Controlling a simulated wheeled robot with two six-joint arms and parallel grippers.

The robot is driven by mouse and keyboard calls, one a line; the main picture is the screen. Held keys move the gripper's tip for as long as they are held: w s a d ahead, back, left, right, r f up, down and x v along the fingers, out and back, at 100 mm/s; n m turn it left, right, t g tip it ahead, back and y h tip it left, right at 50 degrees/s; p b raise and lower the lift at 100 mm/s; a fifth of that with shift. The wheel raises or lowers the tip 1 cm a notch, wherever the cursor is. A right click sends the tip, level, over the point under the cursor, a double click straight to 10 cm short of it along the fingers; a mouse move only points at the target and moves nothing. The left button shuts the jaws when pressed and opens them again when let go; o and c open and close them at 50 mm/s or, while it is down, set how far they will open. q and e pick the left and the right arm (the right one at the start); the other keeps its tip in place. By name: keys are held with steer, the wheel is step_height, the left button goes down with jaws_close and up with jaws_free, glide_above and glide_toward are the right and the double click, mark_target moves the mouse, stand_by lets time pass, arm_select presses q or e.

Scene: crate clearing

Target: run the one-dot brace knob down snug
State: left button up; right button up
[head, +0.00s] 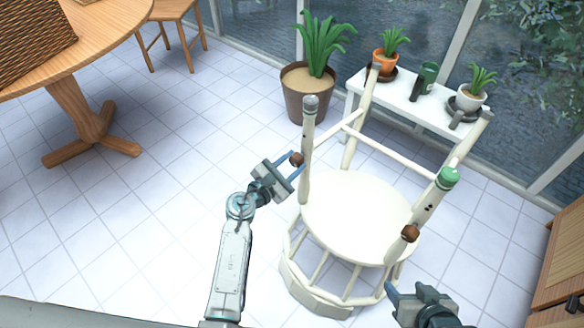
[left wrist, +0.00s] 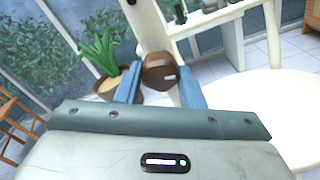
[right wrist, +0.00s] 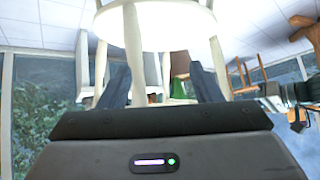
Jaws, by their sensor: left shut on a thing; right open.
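A cream chair-like frame (head: 357,215) with a round seat and upright posts stands in the middle of the head view. A brown knob (head: 297,159) sits on its front left post; I cannot make out dots there. My left gripper (head: 291,167) is shut on this knob, which shows between the blue fingers in the left wrist view (left wrist: 158,72) with a small pale mark on it. A second brown knob (head: 410,232) is on the front right post, below two dark dots. My right gripper (head: 412,287) is open and empty, low beside that post, apart from the knob.
The front right post has a green cap (head: 447,178), the front left a grey one (head: 310,103). A white bench (head: 410,104) with small pots and a large potted plant (head: 306,95) stand behind. A wooden table (head: 75,110) is at left.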

arm_select(q)
steer(key=shift+s+f+m+b, duration=0.1)
steer(key=shift+f+m+b, duration=0.15)
steer(key=shift+m+b, duration=0.6)
arm_select(e)
steer(key=shift+w+a+f+m+t, duration=0.3)
steer(key=shift+a+f+t, duration=0.05)
steer(key=shift+t, duration=0.35)
arm_select(q)
steer(key=shift+m, duration=0.35)
arm_select(e)
steer(key=shift+w+d+r+t, duration=0.1)
steer(key=shift+w+r+t, duration=0.2)
steer(key=shift+w, duration=0.1)
arm_select(q)
steer(key=o, duration=0.9)
steer(key=shift+r, duration=0.1)
steer(key=shift+o, duration=0.5)
steer(key=shift+r, duration=0.1)
steer(key=shift+a, duration=0.1)
